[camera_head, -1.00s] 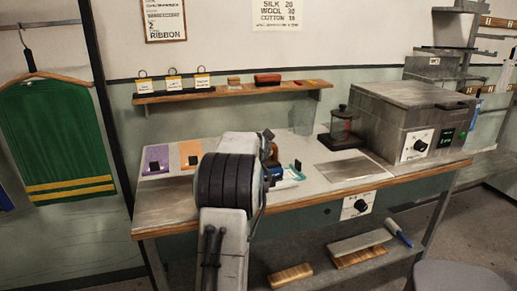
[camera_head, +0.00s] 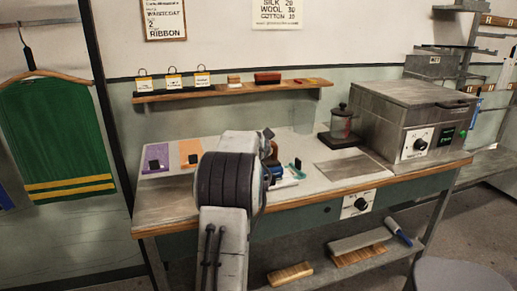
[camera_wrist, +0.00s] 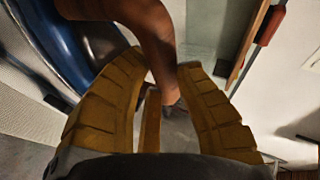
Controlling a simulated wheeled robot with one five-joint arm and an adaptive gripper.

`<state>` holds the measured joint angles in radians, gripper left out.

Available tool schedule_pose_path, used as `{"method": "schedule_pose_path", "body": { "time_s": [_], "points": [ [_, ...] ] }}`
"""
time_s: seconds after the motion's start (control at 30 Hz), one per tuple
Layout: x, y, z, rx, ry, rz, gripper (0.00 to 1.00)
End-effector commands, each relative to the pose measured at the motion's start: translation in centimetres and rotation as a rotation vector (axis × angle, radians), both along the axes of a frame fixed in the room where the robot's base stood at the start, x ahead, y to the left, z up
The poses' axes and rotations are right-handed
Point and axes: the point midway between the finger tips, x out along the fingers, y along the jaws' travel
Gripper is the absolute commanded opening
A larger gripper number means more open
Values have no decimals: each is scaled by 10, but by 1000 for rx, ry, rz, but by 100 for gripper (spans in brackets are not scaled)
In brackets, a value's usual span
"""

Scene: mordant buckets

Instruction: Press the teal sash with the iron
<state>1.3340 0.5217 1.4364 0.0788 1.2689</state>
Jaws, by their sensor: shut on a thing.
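My gripper (camera_wrist: 158,68) has yellow ribbed fingers. They are shut on the brown handle of the iron (camera_wrist: 165,38) in the wrist view. The iron's blue body (camera_wrist: 62,48) shows at the upper left there. In the head view the iron (camera_head: 276,172) is small, at the right side of my arm, over the front middle of the bench, and partly hidden. I cannot tell whether the iron touches the sash.
Purple (camera_head: 155,160) and orange (camera_head: 190,152) cloths lie on the bench at left. A grey plate (camera_head: 343,169), a glass press on a dark base (camera_head: 341,138) and a big grey machine (camera_head: 412,120) stand at right. A wall shelf (camera_head: 230,92) runs behind the bench.

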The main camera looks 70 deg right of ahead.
Motion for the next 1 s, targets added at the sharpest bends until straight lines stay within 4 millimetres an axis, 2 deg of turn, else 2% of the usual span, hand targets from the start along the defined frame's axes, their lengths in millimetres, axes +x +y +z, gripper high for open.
{"method": "schedule_pose_path", "body": {
  "time_s": [0.03, 1.0],
  "points": [
    [0, -1, 5, -14, -4, 0, 0],
    [0, -1, -6, -12, -3, 0, 0]
  ]
}}
